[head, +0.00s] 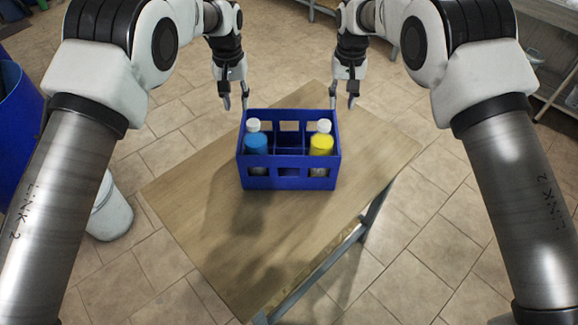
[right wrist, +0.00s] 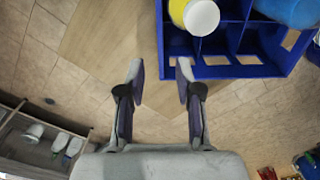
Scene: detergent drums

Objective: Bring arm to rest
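A blue crate (head: 288,184) with compartments stands upright on the wooden table (head: 215,225). A blue bottle with a white cap (head: 256,143) is in a left compartment, and a yellow bottle with a white cap (head: 321,144) is in a right one. My left gripper (head: 236,98) is open and empty by the crate's back left corner. My right gripper (head: 342,98) is open and empty by the back right corner. In the right wrist view its fingers (right wrist: 161,72) are spread, with one fingertip close to the crate's edge (right wrist: 178,45); I cannot tell if they touch.
The table top in front of the crate is bare. A white bucket (head: 108,212) stands on the tiled floor at left, near a large blue drum (head: 15,125). Shelving (head: 556,90) stands at the right edge. Shelves with containers (right wrist: 50,140) show in the right wrist view.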

